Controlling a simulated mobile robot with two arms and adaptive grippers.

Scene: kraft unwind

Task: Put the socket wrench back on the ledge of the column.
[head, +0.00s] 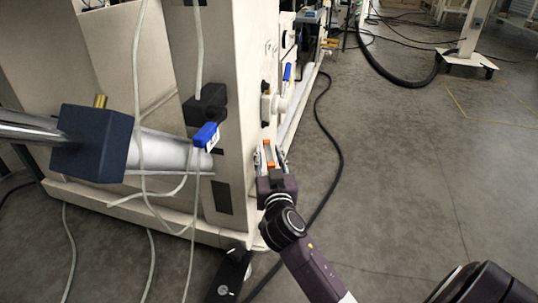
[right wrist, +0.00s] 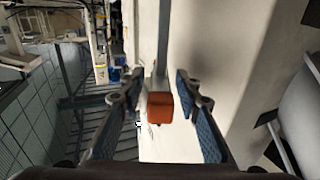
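My right gripper (head: 271,158) is beside the lower part of the cream column (head: 218,60). In the right wrist view its two blue-padded fingers (right wrist: 158,98) stand wide apart. Between them is an orange block-like end (right wrist: 160,107) on a grey bar (right wrist: 163,45), with a gap on both sides. This looks like the socket wrench with its handle end toward me, but its socket end is not clear. In the head view small orange patches (head: 268,148) show between the fingers. I cannot make out the ledge. My left gripper is not in view.
A blue-handled part (head: 206,136) and a black box (head: 205,104) are on the column. A metal roller with a dark blue block (head: 92,143) is at the left. Pale cables hang in front. A black cable (head: 335,165) lies on the floor. Open floor (head: 430,160) lies to the right.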

